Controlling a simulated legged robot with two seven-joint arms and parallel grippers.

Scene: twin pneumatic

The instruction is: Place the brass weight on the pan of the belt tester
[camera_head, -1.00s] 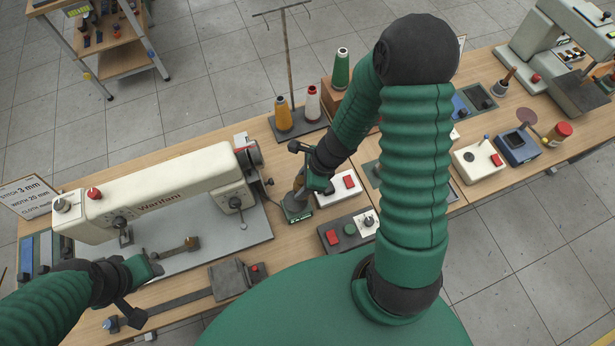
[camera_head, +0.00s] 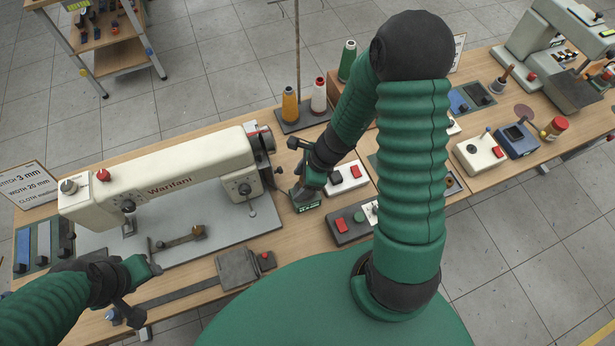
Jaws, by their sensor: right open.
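My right gripper (camera_head: 305,181) is open, low over a small dark device with a green display (camera_head: 307,208), left of the white box with a red button. The gripper hides much of that device. I cannot make out a brass weight there, nor tell whether this device is the belt tester. A small brass-coloured piece (camera_head: 198,231) sits at the end of a dark bar on the sewing machine's grey plate. My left gripper (camera_head: 150,266) is at the lower left, near the front edge of that plate; its jaws are too small to read.
The cream sewing machine (camera_head: 165,178) fills the left of the table. A dark clamp-like block (camera_head: 238,269) with a strap lies in front of it. A white box (camera_head: 347,179) and a grey button box (camera_head: 350,225) stand close to my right gripper. Thread cones (camera_head: 290,104) stand behind.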

